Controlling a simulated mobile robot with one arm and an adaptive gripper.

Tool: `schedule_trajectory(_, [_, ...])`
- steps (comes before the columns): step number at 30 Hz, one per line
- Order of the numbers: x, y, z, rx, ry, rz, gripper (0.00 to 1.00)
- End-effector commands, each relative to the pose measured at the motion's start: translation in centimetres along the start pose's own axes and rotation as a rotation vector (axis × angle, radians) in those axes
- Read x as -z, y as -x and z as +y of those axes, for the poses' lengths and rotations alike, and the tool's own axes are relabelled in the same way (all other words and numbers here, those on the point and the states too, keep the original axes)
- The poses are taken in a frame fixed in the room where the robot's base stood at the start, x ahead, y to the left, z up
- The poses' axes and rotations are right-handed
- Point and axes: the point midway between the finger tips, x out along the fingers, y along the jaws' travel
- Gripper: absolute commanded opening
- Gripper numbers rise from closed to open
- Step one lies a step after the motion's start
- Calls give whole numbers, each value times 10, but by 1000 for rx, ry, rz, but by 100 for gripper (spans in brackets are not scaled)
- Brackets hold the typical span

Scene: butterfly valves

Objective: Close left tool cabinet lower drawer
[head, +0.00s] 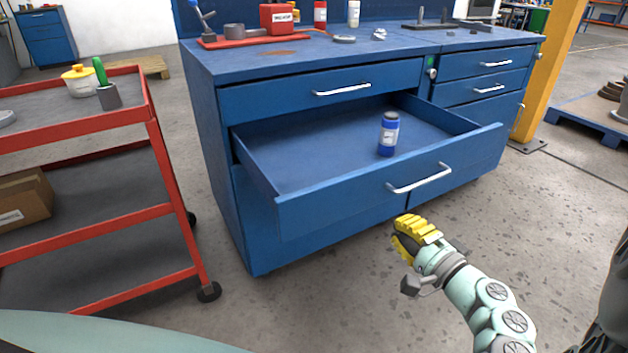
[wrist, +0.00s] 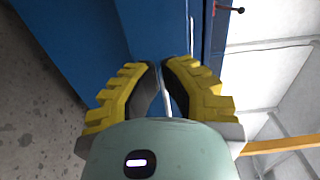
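The left tool cabinet (head: 215,130) is blue, and its lower drawer (head: 330,205) is pulled far out. The drawer has a pale bar handle (head: 420,179) on its front. A blue bottle with a dark cap (head: 388,134) stands inside the drawer. My gripper (head: 408,232) has yellow ribbed fingers and is just below and in front of the drawer front in the head view. In the wrist view the fingertips (wrist: 159,66) are close together with a narrow gap, facing blue surfaces. A thin pale strip shows between the fingers; no held object is clear.
The upper drawer (head: 300,103) is shut. Tools and containers stand on the cabinet top. A red cart (head: 150,130) is at the left, with a cardboard box (head: 22,197) on a shelf. A yellow post (head: 550,75) stands at the right. The floor before the cabinet is clear.

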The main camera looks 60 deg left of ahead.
Motion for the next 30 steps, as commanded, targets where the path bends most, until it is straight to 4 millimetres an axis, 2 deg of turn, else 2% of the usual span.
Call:
schedule_trajectory(9, [-2,-67,0,2,4,-9,0])
schedule_trajectory(15, [-2,-100,0,0,4,-8,0])
schedule_trajectory(21, [-2,-115,0,0,1,-4,0])
schedule_trajectory(30, [-1,-118,0,-1,1,-3,0])
